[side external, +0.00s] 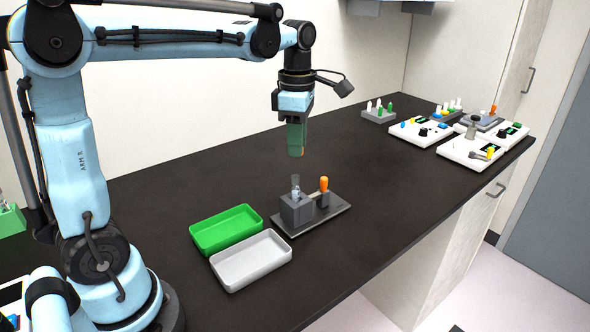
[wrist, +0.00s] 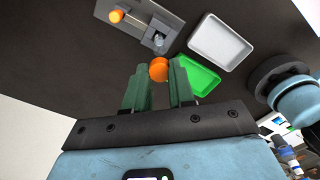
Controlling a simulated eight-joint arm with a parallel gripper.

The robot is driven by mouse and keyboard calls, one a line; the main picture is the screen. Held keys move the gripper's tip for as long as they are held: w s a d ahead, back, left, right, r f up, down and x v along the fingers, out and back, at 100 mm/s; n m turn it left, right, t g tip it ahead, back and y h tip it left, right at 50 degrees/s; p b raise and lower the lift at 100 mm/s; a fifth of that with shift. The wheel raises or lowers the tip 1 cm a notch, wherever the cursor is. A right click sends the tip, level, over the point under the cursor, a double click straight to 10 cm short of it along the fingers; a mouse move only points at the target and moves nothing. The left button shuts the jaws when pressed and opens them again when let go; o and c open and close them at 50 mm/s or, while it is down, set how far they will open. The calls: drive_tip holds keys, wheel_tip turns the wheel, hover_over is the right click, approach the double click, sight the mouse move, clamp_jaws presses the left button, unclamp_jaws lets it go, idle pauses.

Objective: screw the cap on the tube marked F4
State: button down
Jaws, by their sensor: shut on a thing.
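My gripper (wrist: 158,82) is shut on an orange cap (wrist: 159,69), held between the green fingertips. In the side view my gripper (side external: 297,150) points down above a clear tube (side external: 295,183), with an open gap between them; the cap is mostly hidden by the fingers there. The tube stands upright and uncapped in a grey block (side external: 296,210) on a grey plate (side external: 338,219). In the wrist view the tube (wrist: 159,40) lies just beyond the cap. No F4 marking is readable.
An orange-topped item (side external: 324,184) stands right of the tube on the same plate. A green tray (side external: 228,246) and a white tray (side external: 252,278) lie to the left and front. Racks and white devices (side external: 470,152) stand far right; the bench between is clear.

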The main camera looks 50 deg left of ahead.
sight(295, 198)
drive_tip(key=shift+a+f, duration=0.25)
drive_tip(key=shift+f, duration=1.95)
drive_tip(key=shift+f, duration=0.35)
drive_tip(key=shift+f, duration=0.25)
drive_tip(key=shift+f, duration=0.15)
drive_tip(key=shift+f, duration=0.35)
drive_tip(key=m, duration=0.6)
